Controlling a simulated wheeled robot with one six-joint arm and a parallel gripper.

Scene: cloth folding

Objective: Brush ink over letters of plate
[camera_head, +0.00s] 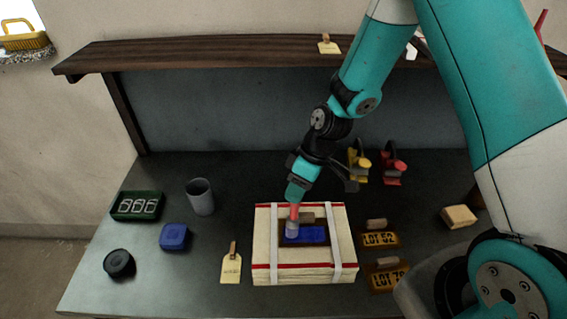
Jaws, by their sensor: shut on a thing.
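My gripper (296,204) is shut on a brush (292,228) with a red handle and a pale grey head. The brush points down over a plate (313,237) that lies on top of a cream, strapped bale (345,262). The plate shows blue on its face, has a dark border and carries a wooden grip (307,218) at its back edge. The brush head covers the plate's left part and seems to touch it. Any letters on this plate are too small or too covered to read.
Two brown plates (380,240) with wooden grips, marked with LOT numbers, lie right of the bale. Yellow (359,163) and red (393,163) tools stand behind.

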